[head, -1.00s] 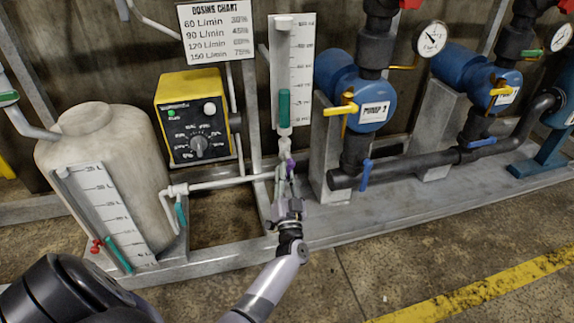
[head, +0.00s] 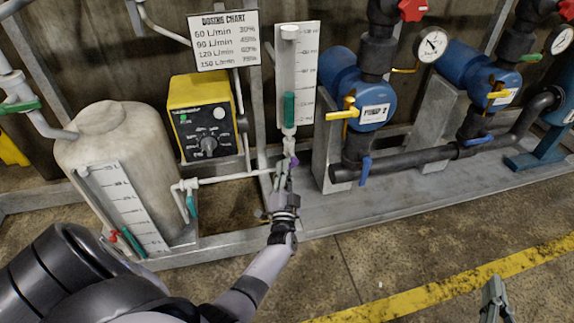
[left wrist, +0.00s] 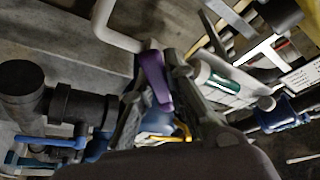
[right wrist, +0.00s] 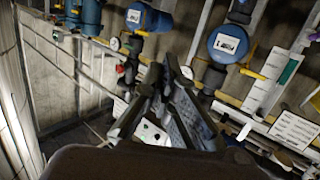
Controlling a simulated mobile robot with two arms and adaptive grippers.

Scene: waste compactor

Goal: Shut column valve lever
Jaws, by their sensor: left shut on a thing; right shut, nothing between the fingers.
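The purple valve lever (head: 294,160) sits at the foot of the clear column (head: 291,75), just below its white fitting. My left gripper (head: 284,173) is shut on this lever, and its fingers hide part of it in the head view. In the left wrist view the purple lever (left wrist: 154,80) lies between the two fingers, with the column's green part (left wrist: 222,80) to its right. My right gripper (head: 493,290) is shut and empty at the lower right, apart from the equipment. Its closed fingers (right wrist: 160,85) show in the right wrist view.
A white pipe (head: 225,178) with a teal lever (head: 191,206) runs left to the beige tank (head: 112,150). A yellow dosing box (head: 205,115) stands behind. Pump 2 (head: 355,90) and a black pipe (head: 425,163) are close on the right. The floor in front is free.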

